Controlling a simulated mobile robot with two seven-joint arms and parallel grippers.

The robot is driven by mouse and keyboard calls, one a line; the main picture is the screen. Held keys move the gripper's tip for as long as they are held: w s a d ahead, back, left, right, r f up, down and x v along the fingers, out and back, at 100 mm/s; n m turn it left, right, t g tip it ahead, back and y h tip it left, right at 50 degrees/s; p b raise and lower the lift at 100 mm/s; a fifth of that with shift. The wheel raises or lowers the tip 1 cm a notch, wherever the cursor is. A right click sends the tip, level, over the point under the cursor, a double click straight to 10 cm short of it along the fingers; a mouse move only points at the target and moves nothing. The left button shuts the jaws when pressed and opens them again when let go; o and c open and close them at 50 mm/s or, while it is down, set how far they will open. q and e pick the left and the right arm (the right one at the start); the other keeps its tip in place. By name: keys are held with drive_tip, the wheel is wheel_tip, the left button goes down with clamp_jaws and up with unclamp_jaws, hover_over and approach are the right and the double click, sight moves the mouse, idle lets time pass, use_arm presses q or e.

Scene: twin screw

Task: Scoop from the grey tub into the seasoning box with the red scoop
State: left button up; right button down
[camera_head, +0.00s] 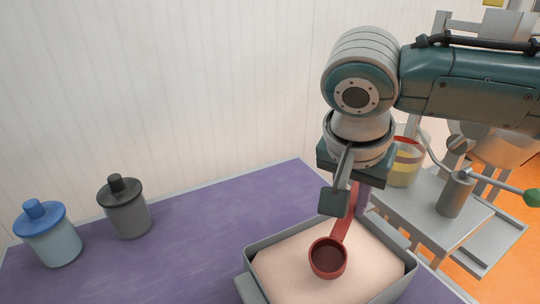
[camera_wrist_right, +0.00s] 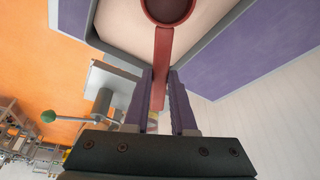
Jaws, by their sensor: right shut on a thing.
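The grey tub (camera_head: 407,279) stands at the front of the purple table, filled with a pale pinkish content. My right gripper (camera_head: 359,197) is over the tub's back side, shut on the handle of the red scoop (camera_head: 328,258). The scoop's round bowl is over the tub's content and its inside looks dark and empty. I cannot tell whether the bowl touches the content. In the right wrist view, the scoop handle (camera_wrist_right: 164,50) runs between the purple fingers of the gripper (camera_wrist_right: 160,78). I cannot make out the seasoning box. My left gripper is not in view.
A blue-lidded jar (camera_head: 51,237) and a dark grey-lidded jar (camera_head: 125,209) stand on the left of the purple table (camera_head: 200,240). The table between jars and tub is clear. A grey stand with a clear container (camera_head: 406,165) is to the right, beside a white wall.

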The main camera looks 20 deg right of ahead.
sight(341, 227)
use_arm(q)
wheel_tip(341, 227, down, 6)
drive_tip(key=b, duration=0.5)
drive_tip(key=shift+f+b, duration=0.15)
drive_tip(key=shift+b, duration=0.15)
use_arm(e)
drive_tip(key=f, duration=0.4)
drive_tip(key=shift+s+a+f, duration=0.15)
drive_tip(key=shift+a+f, duration=0.05)
drive_tip(key=shift+f, duration=0.2)
drive_tip(key=shift+s+a+r+p, duration=0.1)
drive_tip(key=shift+s+a+p, duration=0.1)
drive_tip(key=shift+p, duration=0.25)
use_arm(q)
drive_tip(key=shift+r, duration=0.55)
use_arm(e)
drive_tip(key=shift+s+a+f, duration=0.2)
drive_tip(key=shift+a+f, duration=0.2)
drive_tip(key=shift+f, duration=0.05)
